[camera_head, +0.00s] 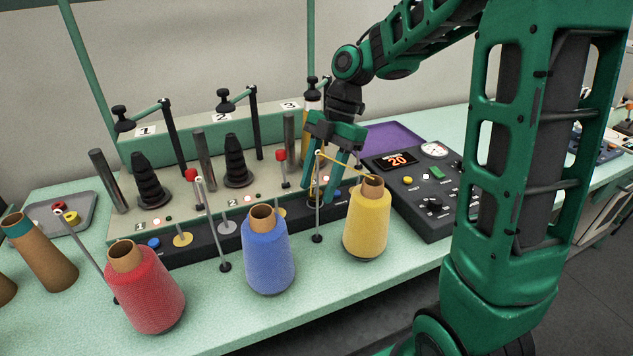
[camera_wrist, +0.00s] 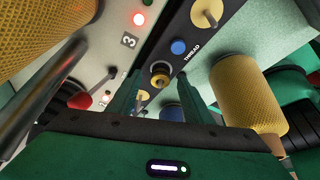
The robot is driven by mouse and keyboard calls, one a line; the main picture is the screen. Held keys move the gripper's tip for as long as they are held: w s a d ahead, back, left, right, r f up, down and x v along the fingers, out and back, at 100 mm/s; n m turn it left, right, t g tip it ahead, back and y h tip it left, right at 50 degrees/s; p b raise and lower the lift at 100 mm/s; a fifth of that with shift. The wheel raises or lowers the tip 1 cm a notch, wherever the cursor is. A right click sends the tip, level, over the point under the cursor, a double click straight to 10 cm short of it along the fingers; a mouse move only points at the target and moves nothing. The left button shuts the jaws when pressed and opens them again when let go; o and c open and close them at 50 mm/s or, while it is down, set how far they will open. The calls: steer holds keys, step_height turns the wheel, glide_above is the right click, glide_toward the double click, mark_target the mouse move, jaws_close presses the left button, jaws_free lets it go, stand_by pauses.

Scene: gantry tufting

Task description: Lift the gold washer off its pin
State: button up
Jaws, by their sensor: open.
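In the head view my gripper (camera_head: 316,197) points down at station 3, behind the yellow yarn cone. There the fingers largely hide the washer.
The yellow cone (camera_head: 366,225) stands close to my gripper, with a thin yarn-guide post (camera_head: 318,210) in front. A blue button (camera_wrist: 179,47) is beside the washer. Blue (camera_head: 267,260) and red (camera_head: 148,295) cones stand left. A control box (camera_head: 420,180) is at right.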

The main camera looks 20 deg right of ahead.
steer(key=c, duration=1.2)
steer(key=shift+o, duration=1.3)
steer(key=shift+c, duration=1.1)
steer(key=shift+r, duration=3.65)
